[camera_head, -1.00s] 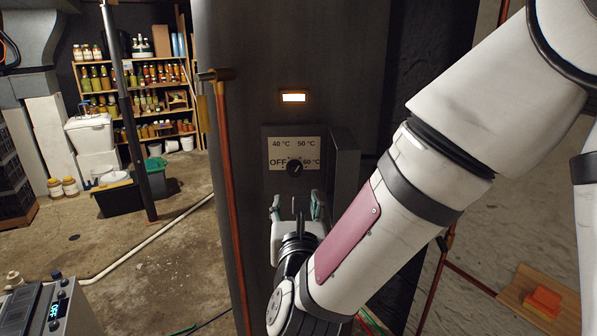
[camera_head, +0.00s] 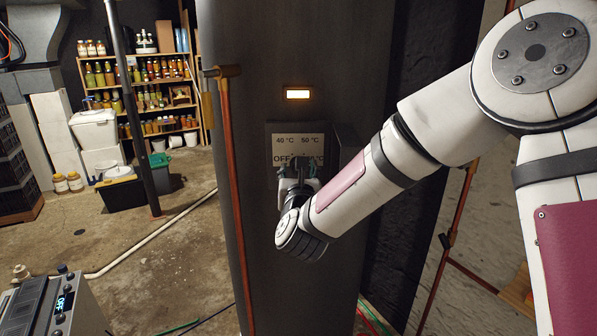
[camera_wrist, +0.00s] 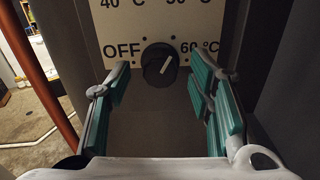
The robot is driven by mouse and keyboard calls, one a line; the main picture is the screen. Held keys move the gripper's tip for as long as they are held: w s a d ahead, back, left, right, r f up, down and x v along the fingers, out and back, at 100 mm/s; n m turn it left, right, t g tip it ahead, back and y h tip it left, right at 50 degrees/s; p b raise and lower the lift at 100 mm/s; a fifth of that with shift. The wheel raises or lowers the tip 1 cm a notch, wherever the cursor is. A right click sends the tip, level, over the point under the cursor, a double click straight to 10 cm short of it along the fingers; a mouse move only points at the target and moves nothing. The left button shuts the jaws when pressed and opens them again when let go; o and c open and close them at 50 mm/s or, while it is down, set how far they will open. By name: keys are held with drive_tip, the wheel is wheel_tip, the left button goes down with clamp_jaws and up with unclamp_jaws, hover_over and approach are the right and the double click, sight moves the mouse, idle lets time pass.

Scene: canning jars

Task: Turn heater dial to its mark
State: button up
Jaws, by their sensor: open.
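The heater dial (camera_wrist: 160,63) is a round black knob with a white pointer line, set on a pale plate (camera_wrist: 130,22) in the wrist view. The pointer slants up and to the right. The plate reads OFF to the left of the dial and 60 °C to its right; the upper labels are cut off there.
The dark heater body (camera_head: 250,100) bears a lit amber lamp (camera_head: 298,94) above the plate. A side panel (camera_head: 349,142) juts out just right of the plate. A copper pipe (camera_head: 232,200) runs down the left. Shelves of jars (camera_head: 150,95) stand far back left.

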clamp_jaws()
drive_tip(key=shift+n, duration=0.4)
drive_tip(key=n+b, duration=0.6)
drive_tip(key=n, duration=1.7)
idle(0.3)
idle(0.4)
